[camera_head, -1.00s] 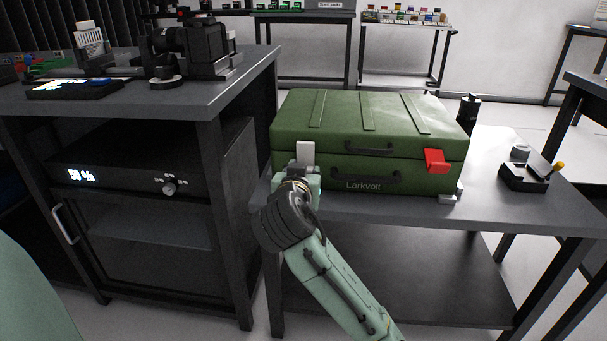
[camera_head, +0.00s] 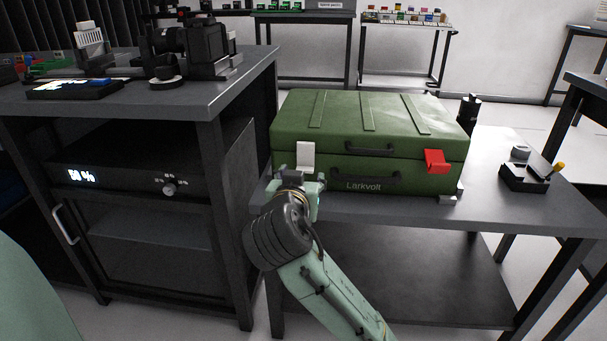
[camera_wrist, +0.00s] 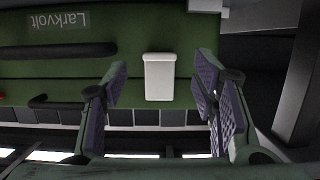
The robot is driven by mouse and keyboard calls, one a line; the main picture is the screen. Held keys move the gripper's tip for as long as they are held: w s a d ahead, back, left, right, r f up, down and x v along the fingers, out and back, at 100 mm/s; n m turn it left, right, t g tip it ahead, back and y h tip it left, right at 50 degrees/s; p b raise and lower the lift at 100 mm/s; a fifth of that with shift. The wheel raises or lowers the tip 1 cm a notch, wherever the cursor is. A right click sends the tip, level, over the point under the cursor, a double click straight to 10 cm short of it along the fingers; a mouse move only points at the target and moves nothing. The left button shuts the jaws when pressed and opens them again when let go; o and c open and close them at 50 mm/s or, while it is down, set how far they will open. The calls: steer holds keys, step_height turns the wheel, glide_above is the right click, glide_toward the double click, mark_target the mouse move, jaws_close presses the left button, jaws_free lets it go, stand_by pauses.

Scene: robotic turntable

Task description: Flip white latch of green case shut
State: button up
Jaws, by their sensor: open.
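The green case (camera_head: 330,150) sits on the grey table with its lid down. Its white latch (camera_head: 305,154) is at the left of the front face; in the wrist view, which shows the case upside down, the latch (camera_wrist: 159,77) is a pale upright rectangle across the lid seam. I cannot tell how far its flap stands out. My gripper (camera_head: 299,178) is just below and in front of the latch. In the wrist view my gripper (camera_wrist: 160,88) is open, with one finger on each side of the latch and a gap to both. Nothing is held.
A red latch (camera_head: 436,161) sticks out at the right of the case front. Black handles (camera_head: 366,178) lie between the latches. A dark cabinet (camera_head: 150,190) stands close on the left. A small black device (camera_head: 525,177) is on the table (camera_head: 545,212) at right.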

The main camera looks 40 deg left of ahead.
steer(key=shift+v, duration=1.6)
